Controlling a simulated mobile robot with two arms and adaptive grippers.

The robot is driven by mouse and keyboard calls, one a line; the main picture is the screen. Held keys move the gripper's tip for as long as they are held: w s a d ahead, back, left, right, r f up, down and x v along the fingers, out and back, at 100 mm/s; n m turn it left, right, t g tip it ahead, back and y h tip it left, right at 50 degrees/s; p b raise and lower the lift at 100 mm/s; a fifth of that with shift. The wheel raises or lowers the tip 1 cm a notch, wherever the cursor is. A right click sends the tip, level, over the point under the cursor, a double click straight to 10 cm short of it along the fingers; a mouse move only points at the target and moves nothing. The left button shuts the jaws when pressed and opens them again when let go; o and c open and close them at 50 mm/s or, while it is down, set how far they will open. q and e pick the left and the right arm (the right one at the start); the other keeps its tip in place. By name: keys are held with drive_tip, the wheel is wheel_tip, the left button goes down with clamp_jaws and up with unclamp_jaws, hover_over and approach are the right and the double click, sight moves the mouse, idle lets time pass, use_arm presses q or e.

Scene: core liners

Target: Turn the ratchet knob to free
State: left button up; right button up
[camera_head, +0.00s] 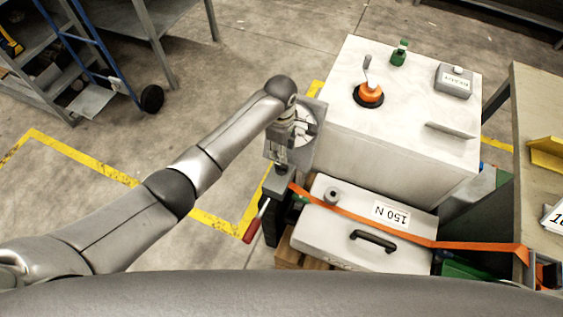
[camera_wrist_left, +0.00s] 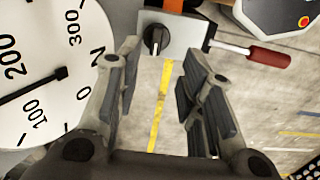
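The black ratchet knob (camera_wrist_left: 155,40) sits on a grey plate (camera_wrist_left: 187,33) at the top of the left wrist view. A light mark on it runs roughly up and down; the label wording for its position is not visible. A lever with a red handle (camera_wrist_left: 268,57) sticks out to the right of the plate; the handle also shows in the head view (camera_head: 250,232). My left gripper (camera_wrist_left: 163,70) is open and empty, its fingers pointing toward the plate, with the knob beyond and between them. In the head view the left gripper (camera_head: 281,150) is above the plate. My right gripper is not in view.
A round dial (camera_wrist_left: 45,50) marked in N, with a black needle, is close beside the left finger. A white case (camera_head: 330,240) marked 150 N lies under an orange strap (camera_head: 400,236). A white block (camera_head: 350,130) stands behind it.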

sight(281, 165)
use_arm(q)
drive_tip(key=shift+n, duration=0.3)
drive_tip(key=f, duration=0.3)
drive_tip(key=f+b, duration=0.1)
drive_tip(key=f, duration=0.6)
drive_tip(key=shift+w+a+f+b, duration=0.1)
drive_tip(key=shift+w+f+b, duration=0.05)
drive_tip(key=shift+w+b, duration=0.25)
clamp_jaws()
